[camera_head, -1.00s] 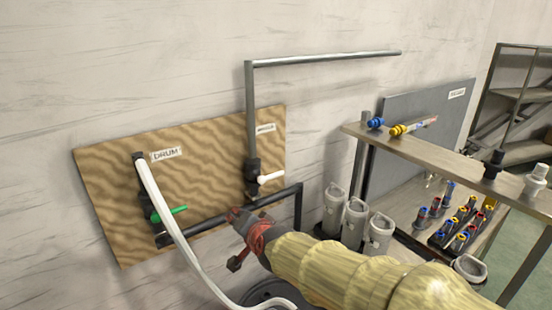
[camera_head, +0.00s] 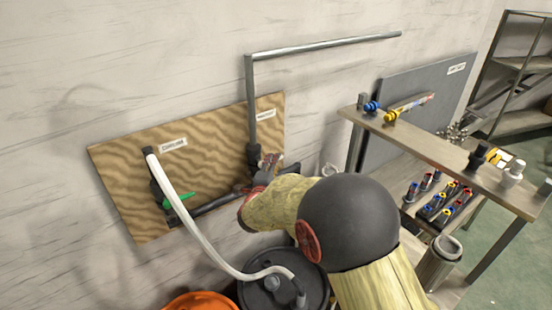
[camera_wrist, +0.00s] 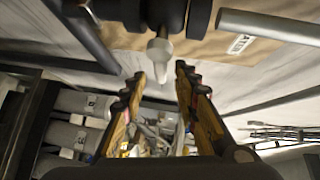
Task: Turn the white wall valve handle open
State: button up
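The white valve handle (camera_wrist: 160,57) shows in the wrist view below a dark valve body (camera_wrist: 165,14). It points toward the gap between my fingers. My gripper (camera_wrist: 157,76) is open, with one finger on each side of the handle's line. The handle's tip is at or just ahead of the fingertips; I cannot tell whether a finger touches it. In the head view my gripper (camera_head: 264,172) is at the valve under the upright grey pipe (camera_head: 251,100) on the wooden wall board (camera_head: 215,130). There my arm and gripper mostly hide the white handle.
A green handle (camera_head: 179,200) and a white hose (camera_head: 197,222) are at the board's left. The hose runs to a dark drum (camera_head: 262,292) beside an orange one (camera_head: 201,303). A shelf rack (camera_head: 450,158) with bottles and tools stands to the right.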

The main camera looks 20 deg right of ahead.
jog(key=shift+x, duration=2)
jog(key=shift+r, duration=0.1)
jog(key=shift+c, duration=0.2)
grip_shut()
